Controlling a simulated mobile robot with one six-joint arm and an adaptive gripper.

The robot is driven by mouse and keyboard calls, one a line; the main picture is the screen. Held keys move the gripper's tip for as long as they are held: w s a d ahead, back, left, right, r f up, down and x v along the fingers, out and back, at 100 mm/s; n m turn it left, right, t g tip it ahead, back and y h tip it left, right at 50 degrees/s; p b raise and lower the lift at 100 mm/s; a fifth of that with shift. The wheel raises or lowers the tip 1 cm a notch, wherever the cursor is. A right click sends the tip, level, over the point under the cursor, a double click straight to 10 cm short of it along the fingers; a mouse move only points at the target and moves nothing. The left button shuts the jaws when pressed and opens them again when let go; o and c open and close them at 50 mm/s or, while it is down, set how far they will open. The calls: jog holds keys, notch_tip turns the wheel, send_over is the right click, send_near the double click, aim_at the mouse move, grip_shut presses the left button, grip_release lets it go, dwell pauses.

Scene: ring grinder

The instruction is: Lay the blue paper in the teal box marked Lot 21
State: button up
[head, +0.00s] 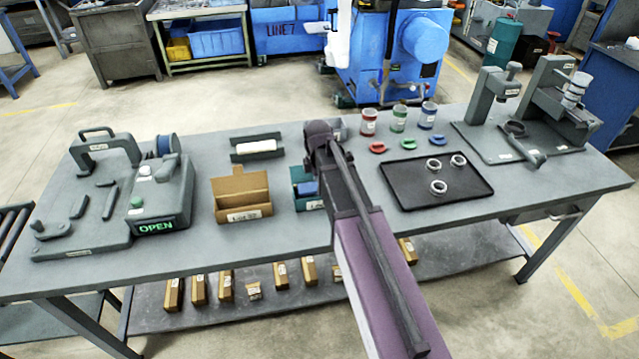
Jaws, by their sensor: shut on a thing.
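The teal box (297,174) stands open near the middle of the table, its right part hidden behind my arm. A white label (314,205) on its front is partly covered and cannot be read. A blue patch, apparently the blue paper (309,188), shows inside the box's outline beside my arm. I cannot tell whether it rests on the bottom or is held above it. My arm reaches over the table from the lower right. Its fingers are hidden behind its own links, so their hold cannot be seen.
An open cardboard box (241,195) stands left of the teal box. A holder with a white roll (256,147) is behind. A black tray (465,197) with rings, colored cups and clips are right. A device reading OPEN (157,226) is left. Bare table lies in front.

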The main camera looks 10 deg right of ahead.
jog(key=o, duration=0.8)
jog(key=shift+c, duration=0.2)
jog(key=shift+r, duration=0.1)
jog(key=shift+s+r+p, duration=0.35)
jog(key=shift+r+p, duration=0.65)
jog(key=shift+s+r+p, duration=0.3)
jog(key=shift+r+p, duration=0.65)
jog(key=shift+p, duration=0.1)
jog(key=shift+s+r+p, duration=0.35)
jog(key=shift+r+p, duration=0.65)
jog(key=s+d+m, duration=0.1)
jog(key=s+m, duration=1.3)
jog(key=m, duration=0.4)
jog(key=shift+s, duration=0.25)
